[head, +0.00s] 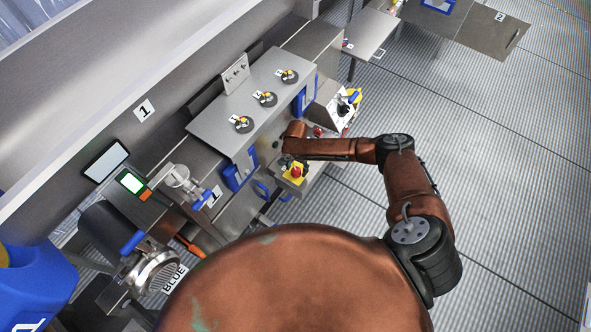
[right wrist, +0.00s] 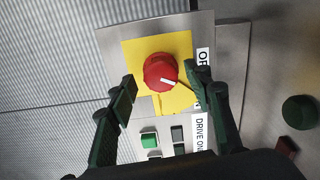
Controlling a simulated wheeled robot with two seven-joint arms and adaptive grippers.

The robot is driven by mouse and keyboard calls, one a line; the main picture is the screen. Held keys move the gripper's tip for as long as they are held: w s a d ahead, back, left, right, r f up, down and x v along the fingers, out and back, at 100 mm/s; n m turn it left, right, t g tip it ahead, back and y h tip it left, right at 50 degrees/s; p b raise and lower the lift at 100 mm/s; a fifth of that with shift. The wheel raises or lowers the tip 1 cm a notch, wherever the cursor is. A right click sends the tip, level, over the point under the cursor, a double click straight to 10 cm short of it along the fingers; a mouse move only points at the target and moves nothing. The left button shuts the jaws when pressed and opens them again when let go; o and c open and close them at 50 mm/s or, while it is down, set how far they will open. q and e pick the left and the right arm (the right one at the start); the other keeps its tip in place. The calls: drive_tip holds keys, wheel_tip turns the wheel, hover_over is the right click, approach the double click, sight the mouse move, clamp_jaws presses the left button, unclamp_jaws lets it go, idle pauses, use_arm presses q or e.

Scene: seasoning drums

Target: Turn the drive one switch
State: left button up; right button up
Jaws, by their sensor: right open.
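The drive one switch is a red rotary knob (right wrist: 160,72) with a white pointer mark, on a yellow plate (right wrist: 133,47). In the right wrist view the label beside it reads in part "DRIVE ON". In the head view the red knob (head: 296,171) sits on its yellow plate at the end of my right arm. My right gripper (right wrist: 162,92) is open, with one finger on each side of the knob's lower part. The right fingertip is close to the knob; I cannot tell whether it touches. My left gripper is not in view.
A green button (right wrist: 149,140) and a dark switch (right wrist: 178,135) sit below the yellow plate. A round green button (right wrist: 299,112) is at the right. The ribbed floor (head: 500,150) is clear.

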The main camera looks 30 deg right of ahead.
drive_tip(key=shift+f, duration=0.65)
drive_tip(key=shift+a, duration=0.1)
drive_tip(key=shift+c, duration=0.5)
clamp_jaws()
